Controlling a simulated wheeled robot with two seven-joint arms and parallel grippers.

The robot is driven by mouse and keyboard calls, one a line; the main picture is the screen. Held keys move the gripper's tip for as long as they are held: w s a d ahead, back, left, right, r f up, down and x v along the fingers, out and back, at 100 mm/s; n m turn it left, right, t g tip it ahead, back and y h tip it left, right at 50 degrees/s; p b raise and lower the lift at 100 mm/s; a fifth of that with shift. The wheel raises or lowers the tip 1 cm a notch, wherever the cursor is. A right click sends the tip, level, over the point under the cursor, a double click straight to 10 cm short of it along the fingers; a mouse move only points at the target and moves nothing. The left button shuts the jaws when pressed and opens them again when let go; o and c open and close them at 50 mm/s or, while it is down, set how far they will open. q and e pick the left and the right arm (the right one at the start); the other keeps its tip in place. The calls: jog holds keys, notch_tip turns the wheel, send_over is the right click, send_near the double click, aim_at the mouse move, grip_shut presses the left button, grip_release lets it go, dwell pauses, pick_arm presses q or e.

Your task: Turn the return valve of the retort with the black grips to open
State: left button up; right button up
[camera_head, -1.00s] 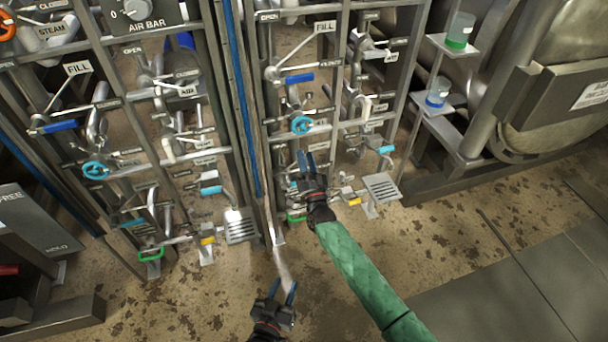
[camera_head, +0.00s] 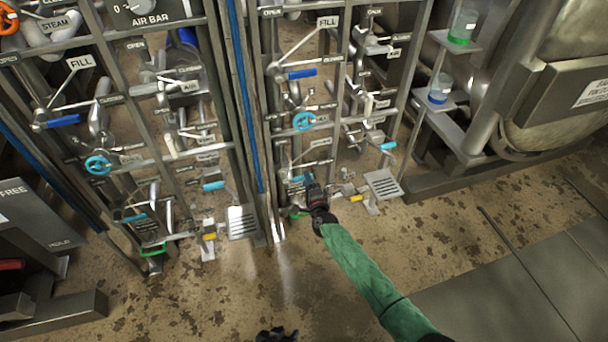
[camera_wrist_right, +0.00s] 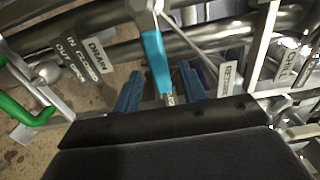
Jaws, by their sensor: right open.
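A light blue lever handle (camera_wrist_right: 157,62) stands between the two blue fingers of my right gripper (camera_wrist_right: 159,82) in the right wrist view. The fingers are open, one on each side, with gaps. A label beginning "RE" (camera_wrist_right: 228,82) is just right of the handle, partly hidden. In the head view my right gripper (camera_head: 304,185) is low on the right-hand valve panel (camera_head: 258,130) and covers most of this valve. My left gripper (camera_head: 277,334) is at the bottom edge, mostly cut off, away from the panels. I cannot make out black grips on either retort.
A DRAIN label (camera_wrist_right: 97,55) and a green handle (camera_wrist_right: 25,108) lie left of my right gripper; a CHILL label (camera_wrist_right: 290,65) lies right. A similar valve panel (camera_head: 75,160) stands at left. A grated pedal (camera_head: 383,184) is right of the gripper. The front floor is clear.

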jog(key=shift+x, duration=2.05)
grip_shut()
